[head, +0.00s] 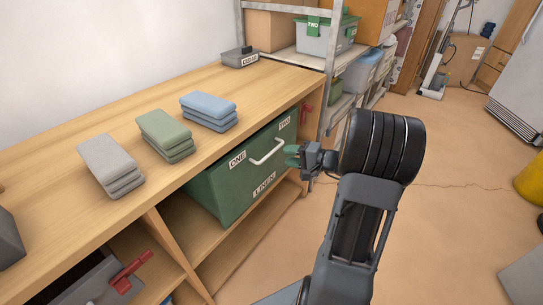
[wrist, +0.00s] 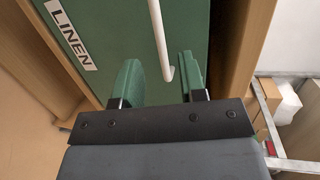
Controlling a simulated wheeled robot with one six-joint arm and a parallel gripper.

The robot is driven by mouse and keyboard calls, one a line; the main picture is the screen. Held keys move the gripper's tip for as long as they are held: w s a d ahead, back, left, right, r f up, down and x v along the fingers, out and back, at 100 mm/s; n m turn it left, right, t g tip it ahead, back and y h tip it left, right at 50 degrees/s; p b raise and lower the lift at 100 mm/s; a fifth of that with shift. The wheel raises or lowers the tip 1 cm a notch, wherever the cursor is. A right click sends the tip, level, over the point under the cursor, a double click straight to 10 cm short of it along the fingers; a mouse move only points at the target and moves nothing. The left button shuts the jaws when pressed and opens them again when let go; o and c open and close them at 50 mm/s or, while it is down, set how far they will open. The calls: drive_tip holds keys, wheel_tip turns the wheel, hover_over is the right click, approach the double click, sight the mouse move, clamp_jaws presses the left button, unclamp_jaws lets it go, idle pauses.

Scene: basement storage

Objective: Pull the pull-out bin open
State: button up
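The green pull-out bin (head: 225,190) sits in the wooden bench below its top, with ONE, TWO and LINEN labels on its front. Its white bar handle (head: 267,151) is on the front face. My gripper (head: 292,156) is close in front of the bin, by the handle's right end. In the wrist view my gripper (wrist: 158,78) is open, with two green-padded fingers. The white handle (wrist: 158,35) reaches down between them, nearer the right finger. I cannot tell whether a finger touches it. The bin front (wrist: 110,25) fills the view behind.
Grey, green and blue folded cloth stacks (head: 165,133) lie on the bench top (head: 60,165). A small labelled grey tray (head: 240,58) is at its far end. Metal shelving (head: 330,70) stands beyond the bench. A dark drawer with a red handle (head: 127,273) is lower left. The floor (head: 450,200) at right is mostly clear.

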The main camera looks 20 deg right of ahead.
sight(271, 152)
drive_tip(key=b+x, duration=0.1)
drive_tip(key=x, duration=0.6)
drive_tip(key=shift+w+a, duration=0.1)
drive_tip(key=shift+w, duration=0.05)
clamp_jaws()
idle(0.4)
